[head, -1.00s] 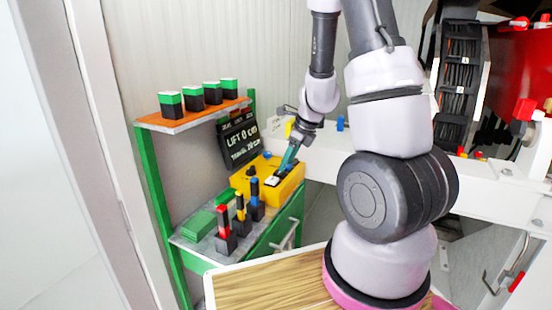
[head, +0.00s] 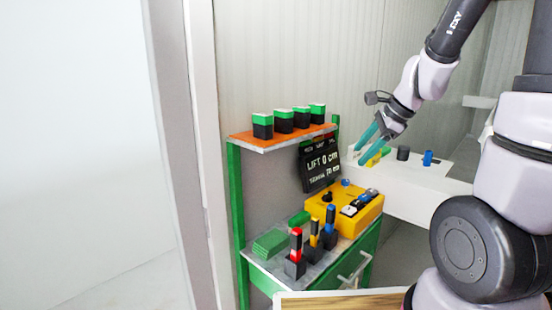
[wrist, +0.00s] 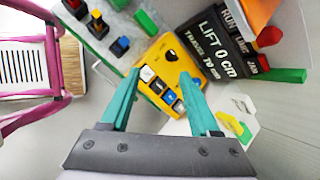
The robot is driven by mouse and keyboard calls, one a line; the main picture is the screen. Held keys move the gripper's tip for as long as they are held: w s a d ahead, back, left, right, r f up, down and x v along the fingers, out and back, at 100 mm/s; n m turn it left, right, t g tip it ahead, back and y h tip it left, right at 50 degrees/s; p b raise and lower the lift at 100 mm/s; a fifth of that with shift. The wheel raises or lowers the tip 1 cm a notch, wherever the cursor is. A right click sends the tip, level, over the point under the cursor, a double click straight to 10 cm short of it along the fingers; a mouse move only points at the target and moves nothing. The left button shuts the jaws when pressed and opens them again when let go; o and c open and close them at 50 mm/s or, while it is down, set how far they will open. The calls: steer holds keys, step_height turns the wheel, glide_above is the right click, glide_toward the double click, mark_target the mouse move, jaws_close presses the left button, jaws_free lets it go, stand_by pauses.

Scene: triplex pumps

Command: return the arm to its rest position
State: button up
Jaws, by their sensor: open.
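My gripper (head: 370,148) has two teal fingers, which are apart with nothing between them. In the head view it is raised beside the black display sign and above the yellow control box (head: 325,207). The wrist view shows the open fingers (wrist: 160,98) with the yellow box (wrist: 168,68) beyond them. My arm reaches in from the right of the head view. The black sign (head: 319,166) reads "LIFT 0 cm"; its second line is hard to read in the head view.
A green shelf unit bears an orange upper shelf (head: 262,138) with several green-topped black blocks. Red, yellow and blue-handled pieces (head: 296,250) stand on the lower shelf (head: 262,262) beside green plates (head: 270,243). A white beam (head: 420,190) runs to the right. A pale wall stands at left.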

steer(key=s+r+n+t+h, duration=0.2)
steer(key=s+r+n, duration=1.2)
steer(key=shift+d+r+t+h, duration=0.3)
steer(key=shift+r+t, duration=0.1)
